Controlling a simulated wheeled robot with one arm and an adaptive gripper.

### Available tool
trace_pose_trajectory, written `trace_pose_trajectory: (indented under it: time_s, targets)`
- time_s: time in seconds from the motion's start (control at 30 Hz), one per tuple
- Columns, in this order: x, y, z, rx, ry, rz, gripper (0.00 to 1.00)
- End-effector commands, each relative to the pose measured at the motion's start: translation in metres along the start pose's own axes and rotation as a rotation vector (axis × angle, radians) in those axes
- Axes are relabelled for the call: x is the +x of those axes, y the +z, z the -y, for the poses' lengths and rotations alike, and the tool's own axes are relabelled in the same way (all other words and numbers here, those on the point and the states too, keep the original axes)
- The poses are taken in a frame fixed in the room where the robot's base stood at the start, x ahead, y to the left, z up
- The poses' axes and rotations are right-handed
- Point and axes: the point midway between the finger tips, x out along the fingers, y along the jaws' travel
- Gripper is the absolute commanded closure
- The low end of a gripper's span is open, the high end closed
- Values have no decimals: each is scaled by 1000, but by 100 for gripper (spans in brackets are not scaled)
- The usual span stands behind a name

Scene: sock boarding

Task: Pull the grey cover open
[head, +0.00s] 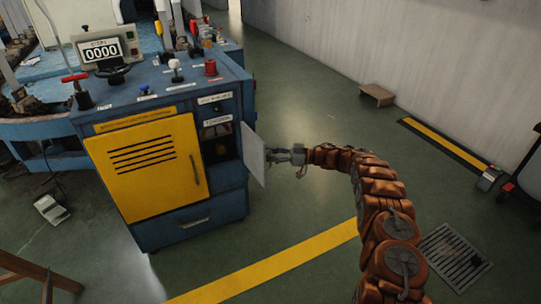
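The grey cover (252,155) is a flat pale panel at the right front edge of the blue cabinet (159,224). It stands swung out at an angle from the cabinet front. To its left a dark recess (219,150) in the cabinet shows uncovered. My gripper (274,154) is at the end of the orange-brown arm, just right of the cover at about its mid-height. The fingertips are small and partly lost against the cover's edge. I cannot tell whether they touch it or whether they are open or shut.
A yellow door (150,165) with a handle is left of the recess. Knobs, levers and a 0000 display (101,51) sit on the cabinet top. A foot pedal (51,209) lies at left. The green floor right of the cabinet is mostly free, with a small step (377,94) by the wall.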

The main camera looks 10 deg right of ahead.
Motion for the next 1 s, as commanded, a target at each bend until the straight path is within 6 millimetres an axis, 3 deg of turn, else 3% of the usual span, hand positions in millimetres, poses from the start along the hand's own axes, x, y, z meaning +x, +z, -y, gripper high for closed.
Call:
trace_pose_trajectory:
  time_s: [0.27,0.47,0.8,1.0]
  targets:
    - [-6,0,0,0,0,1,63]
    - [-34,0,0,-1,1,0,63]
    - [-99,1,0,0,3,2,63]
    - [-115,1,1,0,-1,0,63]
